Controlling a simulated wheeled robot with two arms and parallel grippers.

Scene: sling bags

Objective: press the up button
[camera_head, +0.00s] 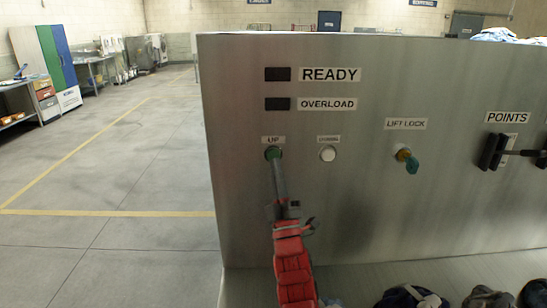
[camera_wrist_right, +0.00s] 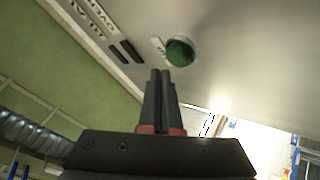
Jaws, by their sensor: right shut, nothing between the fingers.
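The green up button (camera_head: 273,153) sits on the upright metal panel (camera_head: 330,200), under a label reading UP. My right gripper (camera_head: 277,166) is shut and empty, its tips just below and in front of the button, overlapping its lower edge in the head view. In the right wrist view the round green button (camera_wrist_right: 180,52) lies just beyond and slightly right of the closed fingertips (camera_wrist_right: 161,72). A small gap seems to show there; I cannot tell for sure whether they touch. My left gripper is not in view.
A white button (camera_head: 328,154) is right of the green one. Farther right are a lift lock key (camera_head: 407,160) and a black lever (camera_head: 518,152) under POINTS. Dark READY (camera_head: 278,74) and OVERLOAD (camera_head: 277,104) indicators are above. Dark bundles (camera_head: 413,298) lie below. Open floor is left.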

